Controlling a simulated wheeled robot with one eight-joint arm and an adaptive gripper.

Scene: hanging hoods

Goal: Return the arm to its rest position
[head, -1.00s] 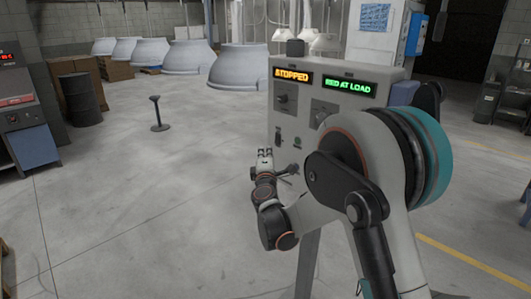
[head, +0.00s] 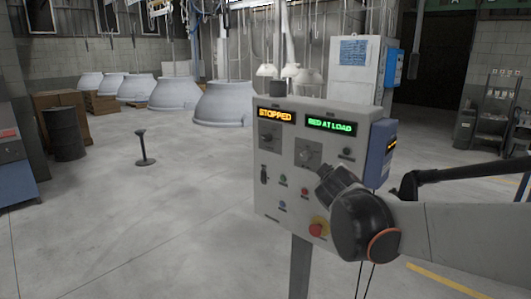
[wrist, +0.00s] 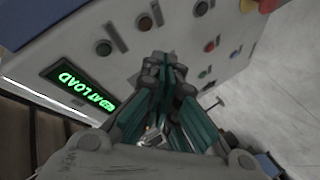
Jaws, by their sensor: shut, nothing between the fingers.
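My gripper (wrist: 165,68) is shut and empty in the wrist view, its fingers together in front of the control panel face. In the head view my arm reaches in from the right edge and its dark wrist end (head: 336,186) covers the panel's lower right part. The fingertips cannot be made out there. The control panel (head: 262,190) stands on a post, with an orange "STOPPED" display (head: 276,116) and a green "BED AT LOAD" display (head: 331,126). The green display also shows in the wrist view (wrist: 80,92). I cannot tell whether the fingers touch the panel.
The panel has knobs, coloured buttons and a red button (head: 316,230). Large grey hoods (head: 226,104) stand at the back left. A thin black stand (head: 145,148) and a dark barrel (head: 65,135) are on the left. The floor at left front is clear.

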